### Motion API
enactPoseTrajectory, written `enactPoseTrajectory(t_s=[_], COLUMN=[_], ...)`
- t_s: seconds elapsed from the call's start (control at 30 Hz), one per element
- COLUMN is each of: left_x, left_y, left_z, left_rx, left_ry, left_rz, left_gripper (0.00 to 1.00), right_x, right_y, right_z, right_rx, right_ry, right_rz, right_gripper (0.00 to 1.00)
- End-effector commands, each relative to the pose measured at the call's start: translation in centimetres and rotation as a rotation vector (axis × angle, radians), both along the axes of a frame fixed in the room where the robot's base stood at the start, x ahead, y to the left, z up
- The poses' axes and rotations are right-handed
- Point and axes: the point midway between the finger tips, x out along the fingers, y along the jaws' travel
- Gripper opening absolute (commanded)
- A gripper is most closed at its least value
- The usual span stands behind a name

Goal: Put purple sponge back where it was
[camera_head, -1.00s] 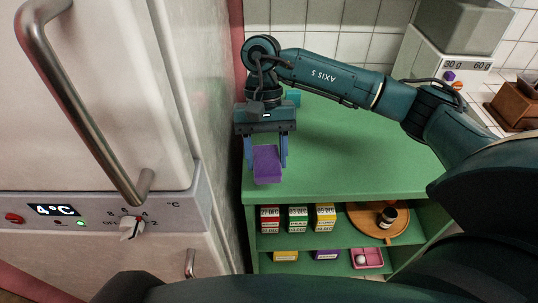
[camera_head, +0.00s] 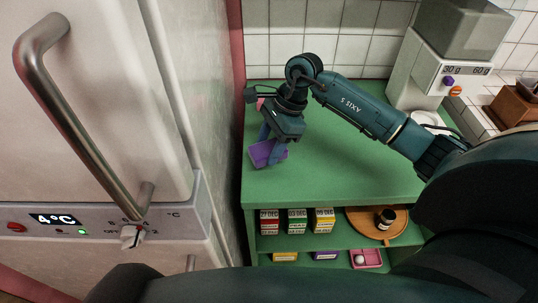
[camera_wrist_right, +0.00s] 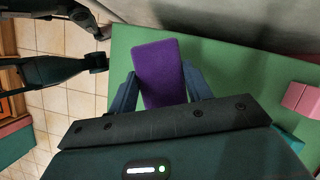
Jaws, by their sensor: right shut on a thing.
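The purple sponge (camera_head: 261,154) is a flat block over the left part of the green shelf top (camera_head: 340,180). My right gripper (camera_head: 270,144) is shut on it, and the sponge is tilted in the head view. In the right wrist view the sponge (camera_wrist_right: 157,70) sits between the two blue fingers of the right gripper (camera_wrist_right: 162,88), its far end sticking out past them. I cannot tell whether the sponge touches the green top. My left gripper is not in view.
A pink block (camera_wrist_right: 301,98) and a teal block (camera_wrist_right: 290,138) stand on the top beside the gripper. The fridge (camera_head: 205,120) is close on the left. Dated boxes (camera_head: 297,221), a round wooden tray (camera_head: 365,228) and a pink tray (camera_head: 374,264) are below. The top's front middle is clear.

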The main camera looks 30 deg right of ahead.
Motion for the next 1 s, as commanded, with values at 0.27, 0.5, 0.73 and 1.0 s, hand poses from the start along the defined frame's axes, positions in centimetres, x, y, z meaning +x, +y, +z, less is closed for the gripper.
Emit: enactPoseTrajectory(t_s=[0.27, 0.5, 0.73, 1.0], left_x=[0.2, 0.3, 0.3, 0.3], left_y=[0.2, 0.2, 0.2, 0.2], left_z=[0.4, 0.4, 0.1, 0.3], left_rx=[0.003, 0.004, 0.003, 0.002], left_ry=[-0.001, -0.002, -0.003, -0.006], left_rz=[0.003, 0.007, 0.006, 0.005], left_gripper=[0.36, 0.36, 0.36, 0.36], right_x=[-0.1, 0.0, 0.0, 0.0], right_y=[0.1, 0.0, 0.0, 0.0], right_z=[-3.0, -4.1, -4.4, -4.3], right_rx=[0.003, 0.0, 0.0, 0.0], right_ry=[0.003, -0.002, -0.002, -0.001], right_rz=[-0.001, 0.001, 0.001, 0.002], right_gripper=[0.31, 0.31, 0.51, 0.71])
